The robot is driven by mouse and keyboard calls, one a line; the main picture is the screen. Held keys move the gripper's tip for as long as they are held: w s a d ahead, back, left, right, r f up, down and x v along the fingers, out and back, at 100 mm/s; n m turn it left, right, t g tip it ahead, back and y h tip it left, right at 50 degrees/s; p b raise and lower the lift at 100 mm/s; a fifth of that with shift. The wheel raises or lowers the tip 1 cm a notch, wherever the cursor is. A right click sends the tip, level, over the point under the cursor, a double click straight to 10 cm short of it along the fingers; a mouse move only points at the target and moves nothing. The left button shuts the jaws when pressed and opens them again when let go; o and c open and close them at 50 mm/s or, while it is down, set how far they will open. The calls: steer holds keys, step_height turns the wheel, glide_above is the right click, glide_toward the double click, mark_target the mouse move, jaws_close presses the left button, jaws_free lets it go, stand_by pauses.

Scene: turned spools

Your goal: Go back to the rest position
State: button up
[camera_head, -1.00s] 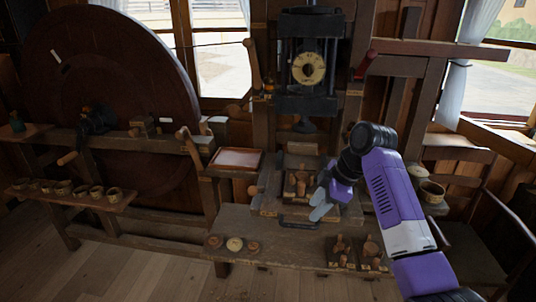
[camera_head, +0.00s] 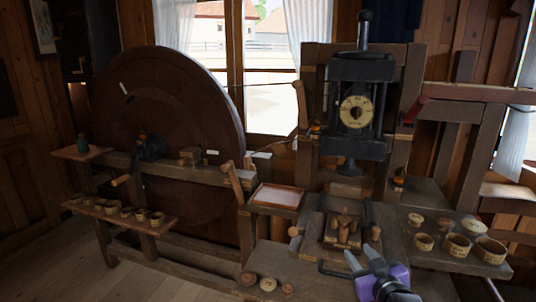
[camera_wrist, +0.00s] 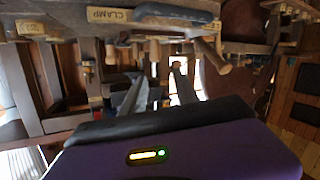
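My gripper (camera_head: 357,256) is at the bottom right of the head view, low in front of the workbench. Its two grey fingers are apart with nothing visible between them. In the wrist view the fingers (camera_wrist: 157,82) also stand apart and empty, above my purple wrist housing. Several turned wooden pieces (camera_head: 345,229) stand in a holder on the bench under the black press, just beyond the gripper. Most of my arm is out of the head view.
The black press (camera_head: 358,100) stands behind. A side shelf (camera_head: 462,262) at right holds several round wooden containers. Round pieces (camera_head: 268,284) lie at the front left of the bench. A large wheel (camera_head: 175,110) and a shelf of cups (camera_head: 118,211) are at left. Floor at lower left is clear.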

steer(key=s+a+f+m, duration=0.1)
steer(key=s+f, duration=0.1)
steer(key=s, duration=2.4)
steer(key=s+a+f+m+h, duration=0.1)
steer(key=s+a+f+m, duration=0.1)
steer(key=s, duration=2.4)
steer(key=shift+s+a+f+g, duration=0.15)
steer(key=shift+s+f+g, duration=0.15)
steer(key=shift+f+g, duration=0.15)
